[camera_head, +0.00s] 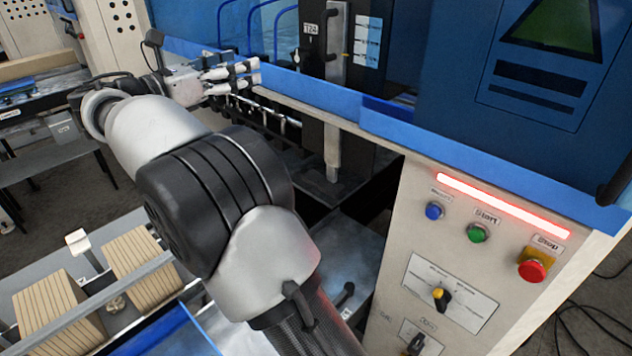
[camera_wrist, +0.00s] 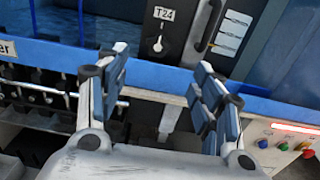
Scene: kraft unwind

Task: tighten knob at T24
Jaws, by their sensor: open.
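The T24 label (camera_head: 310,28) is on a dark panel of the blue machine, and it also shows in the wrist view (camera_wrist: 163,13). Below the label in the wrist view is a small pale knob (camera_wrist: 158,45), pointing roughly down. In the head view the knob is too small to make out clearly. My gripper (camera_head: 254,74) is open and empty, in front of the machine, left of and below the T24 panel. In the wrist view my gripper (camera_wrist: 163,62) has its fingers spread, with the knob beyond the gap between the fingertips and no contact visible.
A blue rail (camera_head: 300,84) runs along the machine front below the panel. A black handle (camera_wrist: 208,26) stands right of the knob. A control box (camera_head: 470,255) with several buttons and a lit red strip (camera_head: 500,205) is at the right. Brown stacks (camera_head: 140,262) lie lower left.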

